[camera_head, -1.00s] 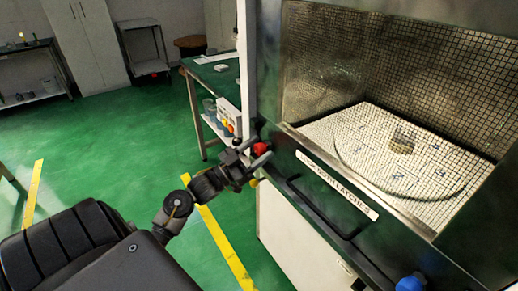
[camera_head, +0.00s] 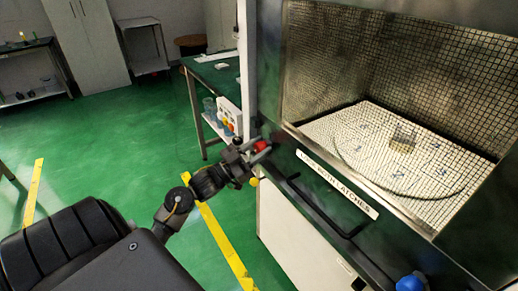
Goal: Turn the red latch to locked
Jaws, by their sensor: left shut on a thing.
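The red latch (camera_head: 261,146) is a small red knob at the left end of the microwave generator's front panel. My left gripper (camera_head: 256,152) comes in from the left, shut on the red latch, with its fingers on either side of it. The latch's exact angle is partly hidden by the fingers. A blue latch (camera_head: 411,283) is at the lower right end of the same panel. A white label about both latches (camera_head: 337,184) is on the panel between them. My right gripper is not in view.
A black handle bar (camera_head: 315,208) runs along the panel below the label. A green-topped bench (camera_head: 214,80) stands behind the latch.

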